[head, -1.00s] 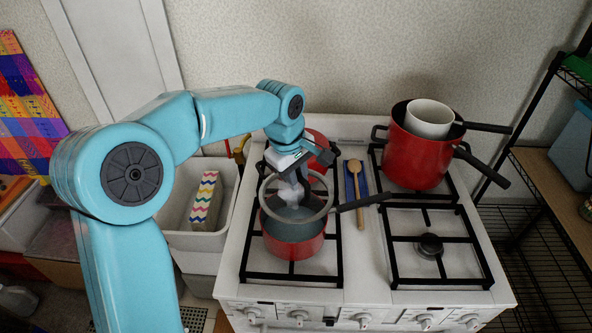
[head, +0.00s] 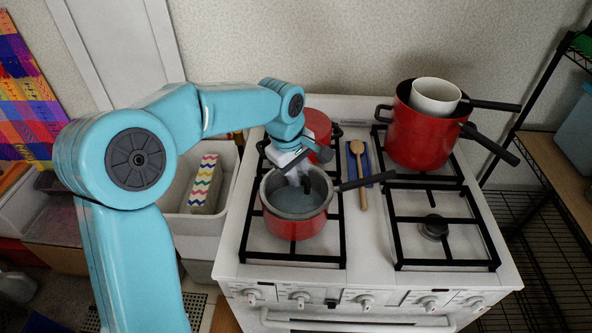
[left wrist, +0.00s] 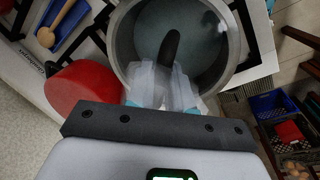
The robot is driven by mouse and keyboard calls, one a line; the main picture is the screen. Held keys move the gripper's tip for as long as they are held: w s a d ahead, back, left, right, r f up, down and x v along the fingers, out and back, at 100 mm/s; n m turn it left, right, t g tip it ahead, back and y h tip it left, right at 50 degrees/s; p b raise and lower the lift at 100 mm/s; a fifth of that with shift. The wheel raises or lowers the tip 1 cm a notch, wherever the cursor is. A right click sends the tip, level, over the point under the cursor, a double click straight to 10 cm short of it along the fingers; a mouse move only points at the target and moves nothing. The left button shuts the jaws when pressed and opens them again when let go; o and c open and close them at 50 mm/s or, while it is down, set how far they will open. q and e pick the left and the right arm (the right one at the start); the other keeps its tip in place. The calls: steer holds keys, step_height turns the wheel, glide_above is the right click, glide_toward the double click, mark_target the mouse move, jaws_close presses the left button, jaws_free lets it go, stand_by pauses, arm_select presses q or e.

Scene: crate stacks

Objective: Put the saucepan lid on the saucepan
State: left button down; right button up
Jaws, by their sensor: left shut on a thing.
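The red saucepan (head: 294,229) stands on the front left burner, its dark handle pointing right. The clear lid (head: 305,203) with a grey rim lies level over its mouth. Its rim lines up with the saucepan's rim and seems to touch it. My left gripper (head: 305,180) is above the lid, shut on its dark knob. In the left wrist view the pale fingers (left wrist: 165,85) are at the dark knob (left wrist: 170,48), with the lid's round rim (left wrist: 118,45) around it. My right gripper is not in view.
A red pot (head: 318,124) stands behind on the back left burner. A wooden spoon (head: 359,170) lies on a blue rest between the burners. Red pots (head: 416,135) with a white pot (head: 435,95) inside stand back right. The front right burner (head: 433,228) is empty.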

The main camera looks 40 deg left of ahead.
arm_select(q)
steer(key=shift+s+a, duration=0.15)
steer(key=shift+s, duration=0.05)
steer(key=shift+s+a, duration=0.15)
steer(key=shift+a, duration=0.05)
steer(key=shift+w+d, duration=0.25)
steer(key=shift+s+a+f+b, duration=0.1)
steer(key=shift+f+b, duration=0.2)
steer(key=shift+b, duration=0.05)
steer(key=shift+w+d, duration=0.2)
steer(key=shift+w, duration=0.05)
steer(key=shift+s+a, duration=0.2)
steer(key=shift+s, duration=0.05)
steer(key=shift+f, duration=0.1)
